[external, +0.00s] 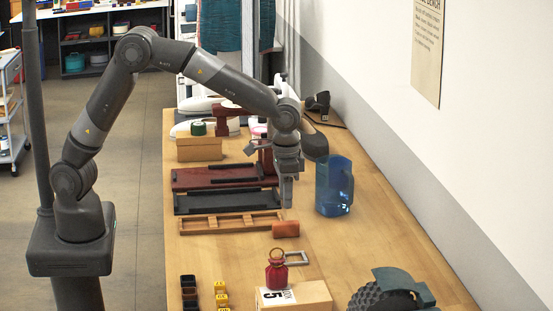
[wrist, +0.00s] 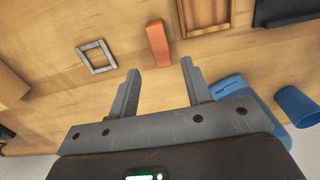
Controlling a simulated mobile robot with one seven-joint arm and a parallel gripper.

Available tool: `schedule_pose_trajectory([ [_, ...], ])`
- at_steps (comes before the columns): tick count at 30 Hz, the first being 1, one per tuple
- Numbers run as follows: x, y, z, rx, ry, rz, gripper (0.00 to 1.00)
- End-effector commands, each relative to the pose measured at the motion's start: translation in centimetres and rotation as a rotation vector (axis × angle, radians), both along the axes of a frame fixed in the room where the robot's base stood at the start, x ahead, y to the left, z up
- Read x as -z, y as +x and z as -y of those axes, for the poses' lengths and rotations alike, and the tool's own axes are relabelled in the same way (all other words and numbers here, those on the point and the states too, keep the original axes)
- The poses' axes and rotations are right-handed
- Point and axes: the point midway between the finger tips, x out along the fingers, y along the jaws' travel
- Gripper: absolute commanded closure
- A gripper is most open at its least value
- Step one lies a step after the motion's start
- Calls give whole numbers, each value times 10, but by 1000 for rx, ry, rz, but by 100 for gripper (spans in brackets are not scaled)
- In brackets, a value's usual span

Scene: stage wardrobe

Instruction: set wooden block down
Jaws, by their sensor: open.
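The wooden block (external: 286,229) is small and orange-brown and lies on the bench top, beside the right end of a low wooden tray. In the wrist view the block (wrist: 158,43) shows just past my fingertips, on bare wood. My gripper (external: 287,203) points down above the block. In the wrist view my gripper (wrist: 160,69) has its two fingers wide apart with nothing between them, clear of the block.
The low wooden tray (external: 231,232) lies left of the block. A metal frame (external: 306,258) lies in front of it. A blue translucent jug (external: 325,209) stands to the right. A red bottle (external: 276,273) on a box stands nearer the camera.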

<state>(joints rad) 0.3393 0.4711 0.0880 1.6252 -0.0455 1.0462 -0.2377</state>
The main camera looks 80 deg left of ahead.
Motion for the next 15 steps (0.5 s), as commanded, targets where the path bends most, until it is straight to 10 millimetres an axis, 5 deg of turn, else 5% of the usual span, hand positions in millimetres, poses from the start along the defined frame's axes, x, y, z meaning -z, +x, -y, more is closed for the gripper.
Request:
schedule_pose_trajectory([
  [10, -41, -4, -4, -1, -4, 7, 55],
  [15, -74, -28, -26, -6, -22, 51, 55],
])
